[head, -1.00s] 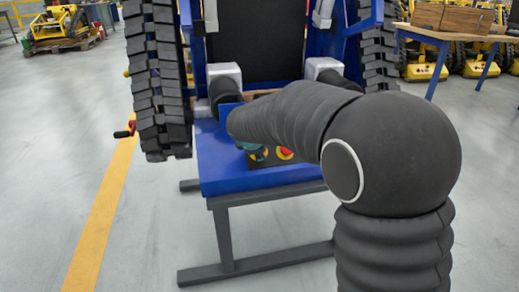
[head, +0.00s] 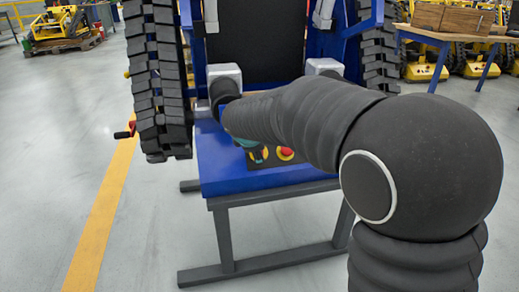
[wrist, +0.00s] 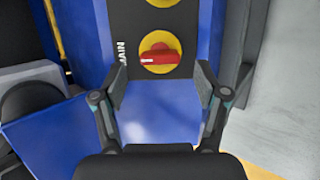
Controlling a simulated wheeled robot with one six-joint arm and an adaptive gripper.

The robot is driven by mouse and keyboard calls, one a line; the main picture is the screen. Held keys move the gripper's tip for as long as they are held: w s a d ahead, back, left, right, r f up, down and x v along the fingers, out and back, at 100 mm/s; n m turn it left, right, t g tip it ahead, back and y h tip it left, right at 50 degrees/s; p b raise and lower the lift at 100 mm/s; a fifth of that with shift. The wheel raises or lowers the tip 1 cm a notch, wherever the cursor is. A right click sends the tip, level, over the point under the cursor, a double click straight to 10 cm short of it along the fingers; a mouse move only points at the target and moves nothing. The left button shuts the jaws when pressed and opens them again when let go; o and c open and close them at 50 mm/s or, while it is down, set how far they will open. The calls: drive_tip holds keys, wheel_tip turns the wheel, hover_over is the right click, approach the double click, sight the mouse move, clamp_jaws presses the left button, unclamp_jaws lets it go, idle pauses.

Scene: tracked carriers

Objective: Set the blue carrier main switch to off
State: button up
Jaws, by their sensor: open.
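The blue carrier (head: 215,170) stands in front of me, with a dark control panel on its front blue ledge. In the wrist view the main switch (wrist: 160,58) is a red handle on a yellow disc, beside a partly legible label that seems to read MAIN. The handle lies roughly crosswise in that view. My gripper (wrist: 162,82) is open, one finger on each side just short of the switch, with nothing between the fingers. In the head view my arm covers most of the gripper; its teal parts show at the panel.
A red knob on a yellow disc (head: 285,153) sits on the same panel, and part of a yellow disc (wrist: 162,2) shows at the wrist view's top edge. A black track (head: 160,80) stands left of the ledge.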

drive_tip(key=v, duration=0.8)
drive_tip(key=shift+s+r, duration=0.1)
drive_tip(key=shift+s, duration=0.05)
drive_tip(key=s+d+f+m+g, duration=0.3)
drive_tip(key=s+d+f+m, duration=0.25)
drive_tip(key=s+m, duration=0.35)
drive_tip(key=s+d+r+m+p, duration=0.2)
drive_tip(key=s+d+m, duration=0.3)
drive_tip(key=s, duration=0.5)
drive_tip(key=s+d+r+m+y+p, duration=0.1)
drive_tip(key=s+d+r+m+p, duration=0.2)
drive_tip(key=s+d+m, duration=0.3)
drive_tip(key=s+d, duration=0.4)
drive_tip(key=shift+s+d, duration=0.2)
